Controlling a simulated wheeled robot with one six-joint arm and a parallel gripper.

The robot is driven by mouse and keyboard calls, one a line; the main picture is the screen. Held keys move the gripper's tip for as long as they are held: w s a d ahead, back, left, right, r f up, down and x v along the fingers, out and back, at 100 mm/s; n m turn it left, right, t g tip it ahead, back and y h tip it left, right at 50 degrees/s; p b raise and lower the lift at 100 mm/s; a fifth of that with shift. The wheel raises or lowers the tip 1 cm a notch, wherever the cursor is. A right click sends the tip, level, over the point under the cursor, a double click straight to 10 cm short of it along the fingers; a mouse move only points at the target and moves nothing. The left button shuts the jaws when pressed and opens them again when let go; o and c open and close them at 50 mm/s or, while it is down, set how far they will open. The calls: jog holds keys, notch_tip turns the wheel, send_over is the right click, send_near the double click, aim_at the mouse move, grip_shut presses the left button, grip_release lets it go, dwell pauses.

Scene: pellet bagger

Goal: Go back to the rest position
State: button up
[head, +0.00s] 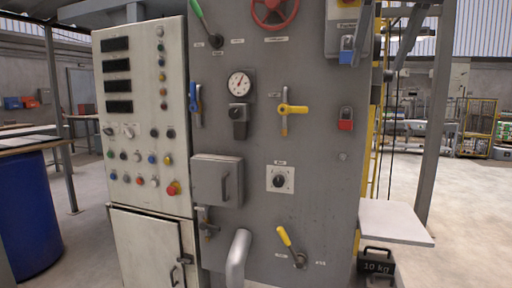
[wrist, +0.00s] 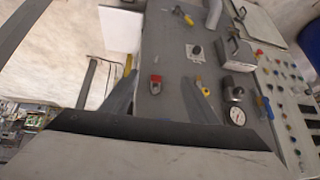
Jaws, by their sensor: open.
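My gripper (wrist: 163,82) shows in the wrist view, its two grey fingers spread apart with nothing between them. Beyond the fingers is the grey machine panel (wrist: 177,47), which appears upside down there. I cannot tell the exact gap to it. In the head view the grey panel (head: 325,185) stands upright in the middle, and my gripper does not show. The panel carries a yellow lever (head: 293,109), a round gauge (head: 239,83), a black knob on a white plate (head: 280,180), a lower yellow-handled lever (head: 286,237) and a red padlock-like part (head: 346,119).
A pale control cabinet (head: 137,165) with buttons stands left of the panel. A bent grey pipe (head: 238,258) sticks out low. A pale shelf (head: 393,221) juts out at right, above a dark 10 kg block (head: 377,266). A blue drum (head: 30,215) stands at far left. Open floor lies at right.

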jog(key=s+d+f+n+g, duration=0.1)
jog(key=s+f, duration=0.3)
jog(key=f, duration=1.4)
jog(key=s+d+f, duration=0.3)
jog(key=s+f, duration=0.1)
jog(key=f, duration=1.5)
jog(key=s+d+f+n+g, duration=0.1)
jog(key=s+f, duration=0.4)
jog(key=f, duration=1.3)
jog(key=shift+d+f+n+g+y, duration=0.3)
jog(key=shift+d+y, duration=0.1)
